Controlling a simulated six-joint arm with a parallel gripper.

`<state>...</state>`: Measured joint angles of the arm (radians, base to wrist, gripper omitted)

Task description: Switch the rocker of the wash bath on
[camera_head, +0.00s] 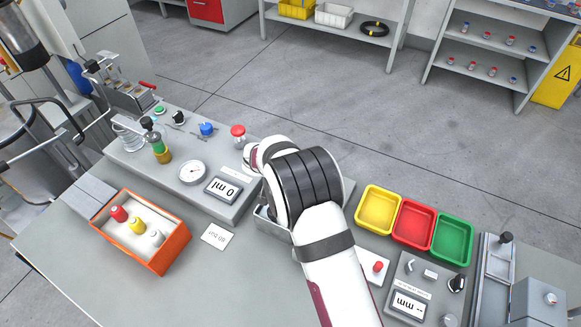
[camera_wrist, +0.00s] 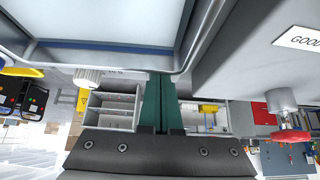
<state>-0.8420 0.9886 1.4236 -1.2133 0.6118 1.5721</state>
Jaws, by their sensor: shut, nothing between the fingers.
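The wash bath appears to be the grey metal basin (camera_head: 266,226) in the head view, mostly hidden behind my arm. In the wrist view a pale blue basin with a metal rim (camera_wrist: 110,58) fills the upper left. I cannot make out the rocker for certain in either view. A small red part (camera_head: 377,267) on a white plate shows just right of my arm. My gripper (camera_wrist: 162,76) shows in the wrist view as two dark green fingers pressed together, empty, close below the basin's rim in the picture. In the head view my arm hides the fingers.
A grey station with a gauge (camera_head: 192,172) and a 0 ml display (camera_head: 223,190) stands left of my arm. An orange box (camera_head: 143,233) is farther left. Yellow (camera_head: 377,209), red (camera_head: 414,224) and green (camera_head: 452,240) trays lie right. A red-handled valve (camera_wrist: 290,135) is right in the wrist view.

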